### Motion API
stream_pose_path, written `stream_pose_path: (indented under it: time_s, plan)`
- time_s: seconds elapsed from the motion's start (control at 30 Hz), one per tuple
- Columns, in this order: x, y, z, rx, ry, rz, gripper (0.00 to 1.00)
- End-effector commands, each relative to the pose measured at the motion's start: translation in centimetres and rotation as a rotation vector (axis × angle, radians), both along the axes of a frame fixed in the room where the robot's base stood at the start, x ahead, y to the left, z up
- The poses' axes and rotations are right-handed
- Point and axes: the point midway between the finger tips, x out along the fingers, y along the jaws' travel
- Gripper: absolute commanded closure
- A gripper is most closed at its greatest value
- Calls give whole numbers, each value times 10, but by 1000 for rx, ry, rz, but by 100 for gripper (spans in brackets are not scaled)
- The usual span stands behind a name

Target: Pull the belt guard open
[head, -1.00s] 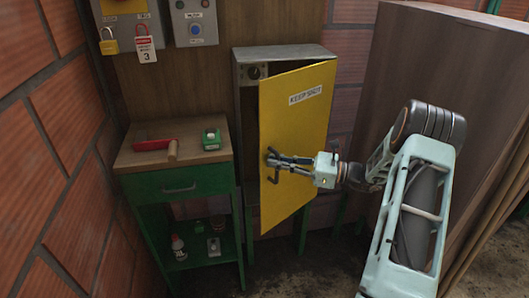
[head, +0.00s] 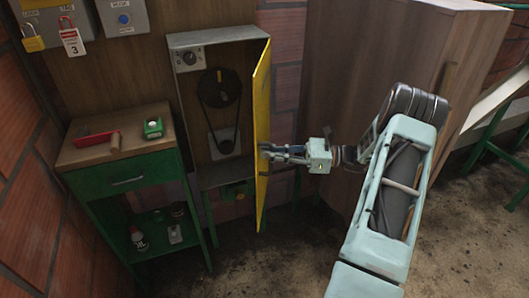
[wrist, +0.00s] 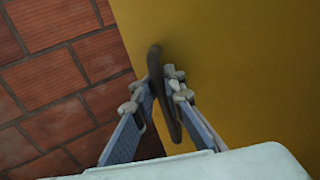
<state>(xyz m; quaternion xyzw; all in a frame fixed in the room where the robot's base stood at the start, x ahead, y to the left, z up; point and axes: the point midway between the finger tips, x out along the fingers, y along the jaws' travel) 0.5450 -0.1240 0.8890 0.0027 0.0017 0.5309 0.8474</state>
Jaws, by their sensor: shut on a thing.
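The yellow belt guard (head: 262,135) is a hinged door on the grey cabinet (head: 175,110). It is swung open toward the right and seen nearly edge-on in the head view. Inside the cabinet a black pulley and belt (head: 221,90) show. My gripper (head: 268,150) is shut on the guard's dark handle. In the wrist view the two fingers of my gripper (wrist: 158,88) close around the dark handle (wrist: 165,100), with the yellow panel (wrist: 235,70) behind it.
A green cart (head: 120,180) with a wooden top stands left of the cabinet, holding a red-handled tool and a green box. A large wooden box (head: 350,110) stands behind and right of my arm. Brick wall lies behind. Floor below the guard looks clear.

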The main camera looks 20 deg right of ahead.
Motion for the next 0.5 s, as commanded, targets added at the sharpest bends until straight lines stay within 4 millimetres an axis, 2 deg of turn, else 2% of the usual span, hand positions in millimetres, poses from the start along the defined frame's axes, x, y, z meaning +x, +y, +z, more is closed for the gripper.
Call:
stream_pose_path:
  time_s: [0.43,0.47,0.5]
  plan:
    - [1,-3,1,0,-1,-4,100]
    - [1,-3,1,0,-1,-4,88]
    - [1,-3,1,0,-2,-4,84]
